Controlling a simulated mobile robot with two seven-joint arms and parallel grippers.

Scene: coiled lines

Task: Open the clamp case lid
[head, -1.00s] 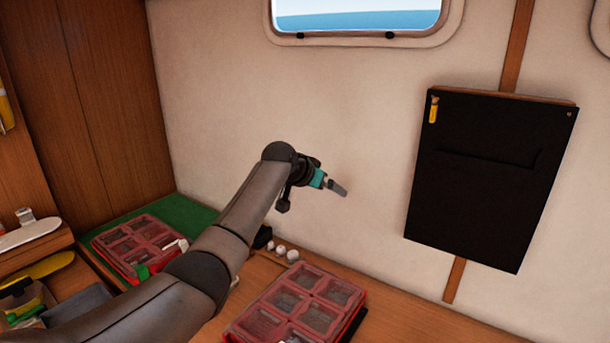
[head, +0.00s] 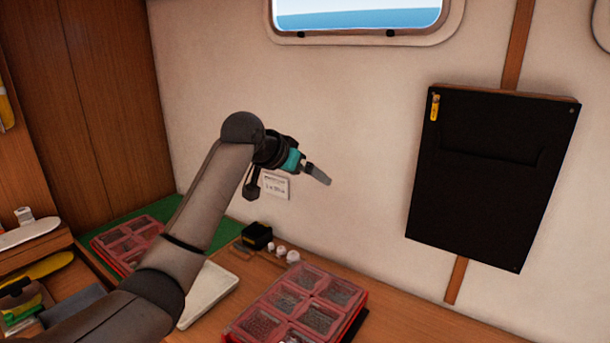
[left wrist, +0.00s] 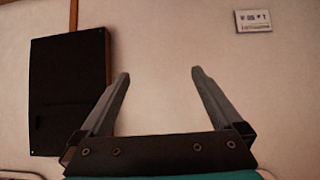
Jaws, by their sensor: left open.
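Two red compartment cases with see-through tops lie on the bench; I cannot tell which is the clamp case. The nearer red case (head: 316,289) is at bottom centre in the head view, and its lid looks shut. The other red case (head: 122,236) lies on the green mat at left, partly hidden by my arm. My left gripper (head: 318,175) is in the air before the wall, above and behind the nearer case. Its two fingers stand apart and empty in the left wrist view (left wrist: 159,75). My right gripper is not in view.
A white tray (head: 207,296) lies between the cases, partly behind my arm. A black box (head: 257,236) and small white pieces (head: 292,256) stand near the wall. A black panel (head: 492,180) hangs at right, and a small card (head: 276,187) is on the wall.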

